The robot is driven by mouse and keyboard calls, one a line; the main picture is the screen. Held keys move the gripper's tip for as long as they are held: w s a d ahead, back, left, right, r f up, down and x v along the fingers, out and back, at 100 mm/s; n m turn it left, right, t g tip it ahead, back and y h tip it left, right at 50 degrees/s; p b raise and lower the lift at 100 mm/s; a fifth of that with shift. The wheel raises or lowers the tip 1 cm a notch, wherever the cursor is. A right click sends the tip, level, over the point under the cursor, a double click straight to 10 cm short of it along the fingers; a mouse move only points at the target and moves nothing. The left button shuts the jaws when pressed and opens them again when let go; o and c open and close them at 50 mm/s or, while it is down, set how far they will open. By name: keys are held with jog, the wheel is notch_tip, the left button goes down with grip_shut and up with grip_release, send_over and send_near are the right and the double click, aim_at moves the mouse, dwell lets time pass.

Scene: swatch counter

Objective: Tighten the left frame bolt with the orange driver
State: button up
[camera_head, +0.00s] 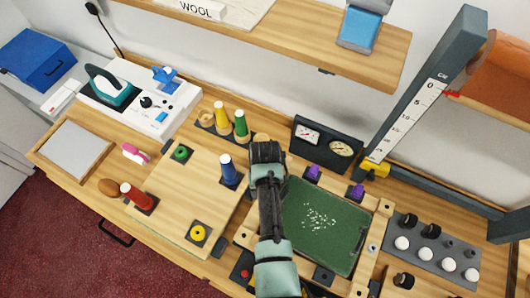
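A wooden frame (379,228) with a green panel (340,234) lies on the counter right of my arm. Two purple pieces (313,172) sit along its far edge, and round fittings show on its right side. I cannot tell which part is the left frame bolt; my arm covers part of the frame's left side. My gripper (266,153) is beside the frame's far left corner, seen from behind. Its fingertips are hidden, so I cannot tell if it is open or holds anything. I cannot make out an orange driver.
Coloured cones (221,117), a blue cone (228,170) and a gauge box (326,144) stand near my gripper. A ruler post (424,88) rises behind the frame. A grey rack (437,252) with white knobs lies right. A shelf (290,40) overhangs the back.

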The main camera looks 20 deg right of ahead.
jog(key=n, duration=0.6)
jog(key=shift+n+p, duration=0.3)
jog(key=shift+n, duration=0.1)
jog(key=n, duration=0.5)
jog(key=shift+n, duration=0.4)
jog(key=n+p, duration=0.1)
jog(key=n, duration=0.5)
jog(key=shift+d, duration=0.1)
jog(key=n, duration=0.6)
